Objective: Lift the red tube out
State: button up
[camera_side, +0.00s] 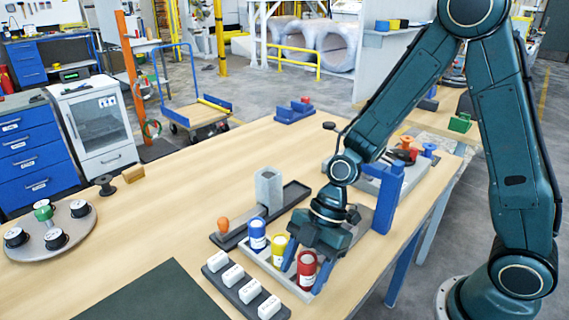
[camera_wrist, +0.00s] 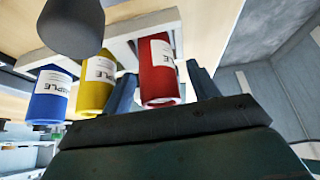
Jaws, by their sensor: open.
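The red tube (camera_side: 306,270) stands upright at the near right end of a pale rack (camera_side: 262,263), with a white label on its side. A yellow tube (camera_side: 279,248) and a blue tube (camera_side: 257,235) stand beside it in the same row. My gripper (camera_side: 306,265) is low at the rack, its two blue fingers on either side of the red tube. In the wrist view, the red tube (camera_wrist: 160,75) sits between the open fingers, with a gap visible at least on the right. The yellow tube (camera_wrist: 98,80) is just left of the left finger.
A dark strip (camera_side: 245,287) with several white blocks lies in front of the rack. Behind it are a dark tray (camera_side: 290,196) with a grey block (camera_side: 269,188) and an orange knob (camera_side: 223,227). A tall blue block (camera_side: 387,198) stands right.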

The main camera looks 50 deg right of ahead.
aim_at(304, 262)
jog(key=shift+c, duration=0.2)
dwell(0.3)
jog(key=c, duration=1.1)
jog(key=shift+o, duration=0.2)
jog(key=shift+r, duration=0.15)
notch_tip(304, 262, up, 20)
dwell(0.4)
